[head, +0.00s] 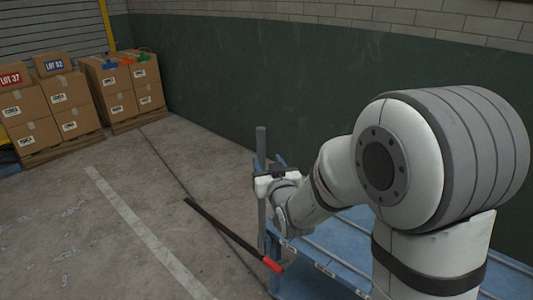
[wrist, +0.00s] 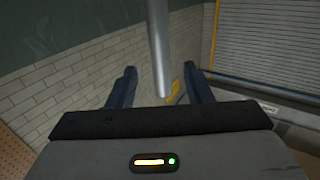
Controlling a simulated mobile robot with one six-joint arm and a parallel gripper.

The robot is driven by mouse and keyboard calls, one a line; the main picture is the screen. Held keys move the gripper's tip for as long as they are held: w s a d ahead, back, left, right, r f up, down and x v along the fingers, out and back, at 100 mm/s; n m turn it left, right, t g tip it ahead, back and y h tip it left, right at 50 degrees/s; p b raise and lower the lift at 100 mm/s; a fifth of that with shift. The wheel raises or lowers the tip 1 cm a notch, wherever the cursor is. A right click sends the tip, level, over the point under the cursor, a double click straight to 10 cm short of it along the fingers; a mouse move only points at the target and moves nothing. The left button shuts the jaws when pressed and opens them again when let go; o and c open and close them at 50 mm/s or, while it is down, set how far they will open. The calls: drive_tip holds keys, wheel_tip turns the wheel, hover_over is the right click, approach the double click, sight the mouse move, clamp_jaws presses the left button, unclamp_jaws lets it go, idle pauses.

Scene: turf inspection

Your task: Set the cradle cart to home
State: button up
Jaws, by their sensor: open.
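The blue cradle cart (head: 330,272) stands at the lower right in the head view, partly hidden behind my arm. A grey upright post (head: 261,145) rises at its near left end. My gripper (head: 262,178) is open at the post, below its top. In the wrist view the post (wrist: 158,40) runs between the two dark fingers of my gripper (wrist: 160,75), with a gap on each side.
Stacked cardboard boxes (head: 75,100) on pallets stand at the back left, by a shutter (head: 45,28). A green wall (head: 240,85) runs behind the cart. The concrete floor (head: 95,235) at left is clear, with a white painted line (head: 140,228).

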sight(262, 152)
drive_tip(key=p+x, duration=0.1)
drive_tip(key=x, duration=0.6)
drive_tip(key=shift+w+a, duration=0.1)
drive_tip(key=shift+w, duration=0.2)
drive_tip(key=shift+c, duration=0.4)
clamp_jaws()
